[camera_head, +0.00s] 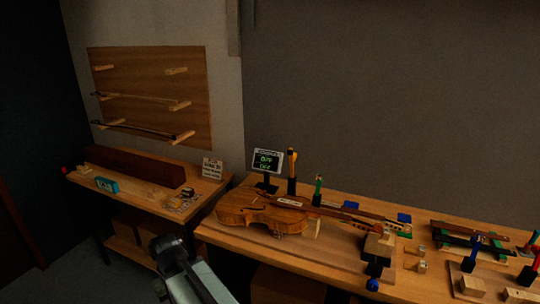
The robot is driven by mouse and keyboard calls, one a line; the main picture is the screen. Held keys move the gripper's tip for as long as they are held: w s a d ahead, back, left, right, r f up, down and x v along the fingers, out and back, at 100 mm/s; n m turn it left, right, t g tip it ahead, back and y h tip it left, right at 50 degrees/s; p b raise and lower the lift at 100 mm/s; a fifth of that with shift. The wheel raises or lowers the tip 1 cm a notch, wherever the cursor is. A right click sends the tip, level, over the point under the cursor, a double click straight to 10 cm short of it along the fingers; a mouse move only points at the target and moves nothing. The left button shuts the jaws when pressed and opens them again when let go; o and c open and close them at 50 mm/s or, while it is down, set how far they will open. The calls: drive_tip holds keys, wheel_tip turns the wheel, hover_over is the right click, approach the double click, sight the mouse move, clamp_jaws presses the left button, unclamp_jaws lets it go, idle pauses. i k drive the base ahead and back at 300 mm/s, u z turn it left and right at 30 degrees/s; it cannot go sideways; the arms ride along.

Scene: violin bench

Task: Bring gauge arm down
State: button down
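I cannot pick out a gauge arm for certain. A small display (267,161) with green text stands at the back left of the right bench (335,275). An upright black holder with a yellow top (292,172) and a smaller one with a green top (317,190) stand right of it. A brown violin (262,210) lies on the bench in front of them, its neck pointing right. A dark block (378,244) sits near the neck's end, with a blue knob (373,285) below it. Part of my arm shows at the bottom; I see no gripper fingers.
A left bench (145,205) holds a long dark box (133,166), a teal box (107,184) and a small sign (212,168). A wooden rack (150,90) with bows hangs on the wall. Tools and blocks crowd the right end. The bench's front strip is mostly clear.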

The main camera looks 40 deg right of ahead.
sight(292, 156)
drive_tip(key=u, duration=1.7)
drive_tip(key=k, duration=1.75)
drive_tip(key=z, duration=1.35)
drive_tip(key=i, duration=1)
drive_tip(key=u, duration=0.05)
